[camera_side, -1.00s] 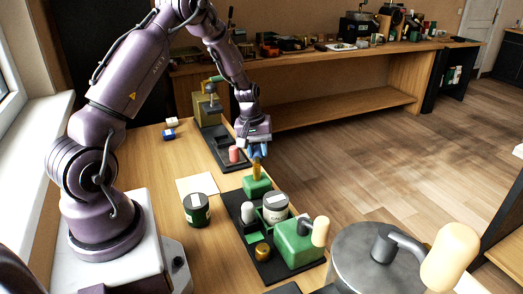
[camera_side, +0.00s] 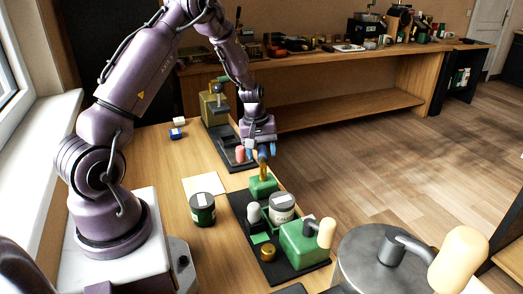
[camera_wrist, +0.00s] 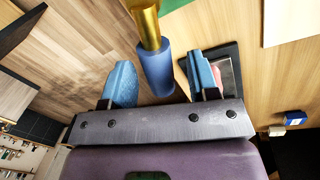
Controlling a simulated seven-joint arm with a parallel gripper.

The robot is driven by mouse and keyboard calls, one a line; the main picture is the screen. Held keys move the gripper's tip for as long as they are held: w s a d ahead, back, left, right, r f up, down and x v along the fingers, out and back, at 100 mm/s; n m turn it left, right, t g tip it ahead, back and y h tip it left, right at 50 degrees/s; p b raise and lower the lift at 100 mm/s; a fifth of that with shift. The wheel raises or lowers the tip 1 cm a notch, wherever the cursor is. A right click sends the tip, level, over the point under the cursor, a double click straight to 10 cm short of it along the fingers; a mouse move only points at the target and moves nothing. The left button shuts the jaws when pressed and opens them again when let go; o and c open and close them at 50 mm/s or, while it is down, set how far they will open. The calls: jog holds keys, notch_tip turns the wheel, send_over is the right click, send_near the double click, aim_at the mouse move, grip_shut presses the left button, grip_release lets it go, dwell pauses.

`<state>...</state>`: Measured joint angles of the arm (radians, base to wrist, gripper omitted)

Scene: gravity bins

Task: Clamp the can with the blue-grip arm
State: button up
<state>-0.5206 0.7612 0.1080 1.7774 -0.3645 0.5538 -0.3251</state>
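A brass lever (camera_side: 263,170) with a blue grip (camera_side: 264,152) rises from a small green block (camera_side: 263,187). A dark can with a pale label (camera_side: 282,209) sits in the green fixture on the black base plate (camera_side: 240,207), beside a pale rounded plug (camera_side: 254,214). My gripper (camera_side: 260,150) is at the blue grip. In the wrist view, the blue grip (camera_wrist: 155,70) on the brass lever (camera_wrist: 147,25) stands between the two blue fingers of my gripper (camera_wrist: 160,85), with a gap on both sides. The gripper is open and holds nothing. The can is not visible in the wrist view.
A second, dark green can (camera_side: 203,210) stands on the table left of the fixture. A larger green block (camera_side: 303,245) with a cream handle (camera_side: 327,232) and a brass knob (camera_side: 268,253) are near. A metal drum (camera_side: 385,262) stands front right. A pink cylinder (camera_side: 240,154) is behind.

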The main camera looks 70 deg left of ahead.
notch_tip(320, 180, up, 13)
jog(key=s, duration=0.1)
jog(key=shift+s+a, duration=0.3)
jog(key=shift+s, duration=0.05)
jog(key=shift+f, duration=0.1)
dwell(0.4)
jog(key=s+d+r+m+t, duration=0.1)
jog(key=s+d+r+m, duration=0.3)
jog(key=d, duration=0.4)
jog(key=s+d+r+m+t, duration=0.1)
jog(key=s+d+r+m, duration=0.4)
jog(key=s+d, duration=0.1)
jog(key=s+d+r+m+t, duration=0.2)
jog(key=s+d+r+m, duration=0.2)
jog(key=d, duration=0.5)
jog(key=shift+s+d+r+m+y, duration=0.25)
jog(key=shift+s+m, duration=0.25)
jog(key=shift+s, duration=0.25)
